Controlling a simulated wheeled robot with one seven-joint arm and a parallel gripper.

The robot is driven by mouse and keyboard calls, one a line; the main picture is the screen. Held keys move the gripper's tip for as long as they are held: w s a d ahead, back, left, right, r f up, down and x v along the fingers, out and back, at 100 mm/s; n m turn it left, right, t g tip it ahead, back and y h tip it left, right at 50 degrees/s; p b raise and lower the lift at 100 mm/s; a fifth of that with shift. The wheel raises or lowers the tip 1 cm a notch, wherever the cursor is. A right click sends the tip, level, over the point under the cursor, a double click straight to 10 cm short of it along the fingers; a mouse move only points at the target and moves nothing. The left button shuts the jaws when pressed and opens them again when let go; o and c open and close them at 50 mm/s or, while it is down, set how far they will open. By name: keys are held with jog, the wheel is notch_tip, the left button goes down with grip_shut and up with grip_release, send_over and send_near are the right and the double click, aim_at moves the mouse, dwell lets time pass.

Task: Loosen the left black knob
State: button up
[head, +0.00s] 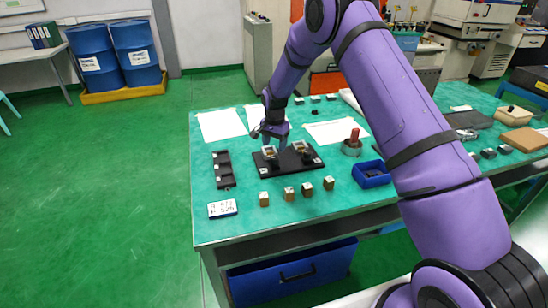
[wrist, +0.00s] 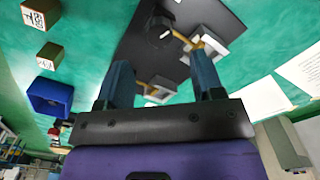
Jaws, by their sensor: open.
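A black plate (head: 289,168) lies on the green table and carries two small fixtures with pale metal blocks and black knobs. The left black knob (wrist: 160,32) shows in the upper middle of the wrist view, beside a brass-coloured piece and a pale block (wrist: 215,45). The right fixture (head: 302,148) shows partly in the wrist view, between and beyond my fingers. My gripper (wrist: 163,78) is open, its two blue-grey fingers apart with nothing held. In the head view my gripper (head: 269,137) hangs above the left fixture and partly hides it.
Several wooden blocks (head: 289,194) stand in front of the plate. A black tray (head: 223,169) lies at its left, a blue box (head: 371,174) at its right. A red-topped round item (head: 353,143) and paper sheets (head: 222,124) lie nearby.

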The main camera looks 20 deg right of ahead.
aim_at(275, 158)
notch_tip(275, 158, down, 7)
jog(key=shift+r, duration=0.15)
jog(key=shift+c, duration=0.3)
jog(key=c, duration=0.9)
jog(key=shift+o, duration=0.2)
